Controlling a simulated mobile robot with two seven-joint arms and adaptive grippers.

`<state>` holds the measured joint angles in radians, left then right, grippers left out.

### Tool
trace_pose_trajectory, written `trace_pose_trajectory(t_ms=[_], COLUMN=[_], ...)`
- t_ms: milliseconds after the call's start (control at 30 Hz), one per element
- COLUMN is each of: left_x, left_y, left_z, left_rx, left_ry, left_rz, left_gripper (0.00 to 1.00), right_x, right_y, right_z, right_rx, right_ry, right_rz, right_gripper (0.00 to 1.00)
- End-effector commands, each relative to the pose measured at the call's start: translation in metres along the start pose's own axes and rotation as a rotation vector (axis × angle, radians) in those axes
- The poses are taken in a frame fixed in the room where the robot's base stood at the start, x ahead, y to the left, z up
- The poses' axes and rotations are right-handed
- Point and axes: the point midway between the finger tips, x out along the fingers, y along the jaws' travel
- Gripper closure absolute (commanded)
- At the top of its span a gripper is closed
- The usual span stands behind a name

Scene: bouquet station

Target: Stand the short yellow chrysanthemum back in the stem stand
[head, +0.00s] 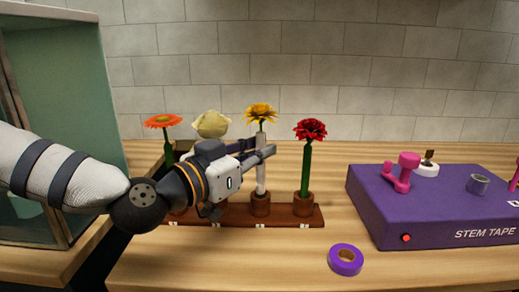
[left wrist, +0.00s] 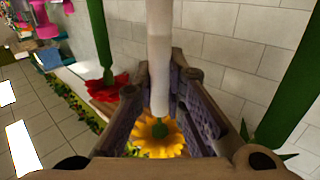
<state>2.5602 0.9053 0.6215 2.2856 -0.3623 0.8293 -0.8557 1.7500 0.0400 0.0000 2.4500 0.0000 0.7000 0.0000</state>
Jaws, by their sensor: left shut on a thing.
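The yellow chrysanthemum (head: 261,112) is upright over the brown stem stand (head: 284,214). Its stem has a pale white wrap (head: 261,178), and the lower end meets a round cup (head: 260,204) of the stand. I cannot tell how deep it sits. My left gripper (head: 265,153) comes in from the left and is shut on the stem below the bloom. In the left wrist view the white stem runs between the fingers (left wrist: 160,100), with the yellow bloom (left wrist: 160,136) beyond them. The right gripper is not in view.
A red flower (head: 310,129) stands in the cup to the right. An orange flower (head: 163,121) and a cream bloom (head: 212,124) are to the left, partly behind my arm. A purple tape roll (head: 345,260) lies in front, and a purple stem tape box (head: 440,208) stands right.

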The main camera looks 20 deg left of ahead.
Motion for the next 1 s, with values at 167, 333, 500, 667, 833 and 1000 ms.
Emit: trace_pose_trajectory(t_ms=[167,333,500,667,833,1000], left_x=[0.0,0.0,0.0,0.0,0.0,0.0], left_y=[0.0,0.0,0.0,0.0,0.0,0.0], left_z=[0.006,0.009,0.009,0.011,0.015,0.016], left_rx=[0.0,-0.001,-0.001,0.0,0.0,0.0], left_ry=[-0.002,-0.001,-0.001,-0.001,0.0,0.0], left_rz=[0.001,0.001,0.001,0.001,0.0,0.0], left_gripper=[1.0,1.0,1.0,1.0,1.0,1.0], right_x=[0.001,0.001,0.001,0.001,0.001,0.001], right_y=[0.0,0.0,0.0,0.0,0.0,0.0], right_z=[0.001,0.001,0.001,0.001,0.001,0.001], right_rx=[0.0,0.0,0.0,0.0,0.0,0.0], right_ry=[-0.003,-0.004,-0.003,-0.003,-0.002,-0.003], right_rz=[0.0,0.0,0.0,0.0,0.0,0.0], right_gripper=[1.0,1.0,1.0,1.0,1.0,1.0])
